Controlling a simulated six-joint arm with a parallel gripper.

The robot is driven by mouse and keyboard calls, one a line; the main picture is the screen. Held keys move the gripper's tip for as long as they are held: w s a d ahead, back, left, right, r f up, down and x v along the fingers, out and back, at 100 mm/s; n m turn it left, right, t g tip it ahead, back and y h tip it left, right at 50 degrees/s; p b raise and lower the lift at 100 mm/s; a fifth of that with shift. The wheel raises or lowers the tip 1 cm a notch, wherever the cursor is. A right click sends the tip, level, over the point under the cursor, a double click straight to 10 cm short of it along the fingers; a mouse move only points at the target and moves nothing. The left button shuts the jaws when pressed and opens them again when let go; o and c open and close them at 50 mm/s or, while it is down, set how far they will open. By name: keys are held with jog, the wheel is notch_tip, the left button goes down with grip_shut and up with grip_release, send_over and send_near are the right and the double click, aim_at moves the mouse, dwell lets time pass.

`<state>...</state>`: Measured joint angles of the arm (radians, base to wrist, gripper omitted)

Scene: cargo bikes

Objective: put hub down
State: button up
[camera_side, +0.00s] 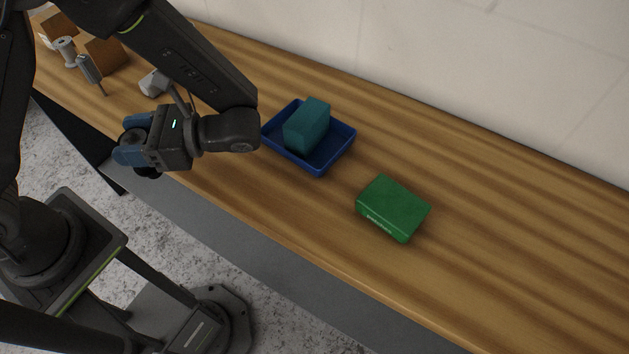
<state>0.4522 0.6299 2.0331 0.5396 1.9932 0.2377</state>
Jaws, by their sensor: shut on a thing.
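My gripper (128,156) is at the left of the camera_side view, with blue fingers. It is shut on a dark, round thing, the hub (134,137), which shows in part between and beside the fingers. The rest of the hub is hidden by the fingers. The gripper points to the left and appears to be held near the front edge of the wooden bench (500,235); its height above the bench is hard to tell.
A blue tray (338,153) holds a teal block (307,124). A green box (393,208) lies to its right. At the back left stand a grey spool-like part (65,51), a grey tool (89,69) and brown blocks (104,53). The bench's right side is clear.

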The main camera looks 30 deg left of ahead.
jog(key=w+d+r+n+g+h, duration=0.1)
jog(key=d+n+g+h, duration=0.2)
jog(key=d+n+h, duration=0.65)
jog(key=w+d+r+n+g+h, duration=0.1)
jog(key=d+r+n+g+h, duration=0.15)
jog(key=d+n+h, duration=0.6)
jog(key=w+d+r+n+t+h, duration=0.5)
jog(key=w+t+h, duration=0.2)
jog(key=w+t, duration=0.1)
jog(key=w+d+r+n+t+h, duration=0.4)
jog(key=w+d+n+t+h, duration=0.1)
jog(key=w+t+h, duration=0.35)
jog(key=shift+n+y, duration=0.4)
jog(key=shift+y, duration=0.05)
jog(key=shift+s+d+f, duration=0.5)
jog(key=shift+d+f, duration=1.2)
jog(key=shift+f, duration=0.1)
jog(key=shift+s+d+f, duration=0.55)
jog(key=shift+d+f, duration=1.2)
jog(key=shift+f, duration=0.05)
jog(key=shift+s+d+f, duration=0.5)
jog(key=shift+d+f, duration=1.2)
jog(key=shift+f, duration=0.1)
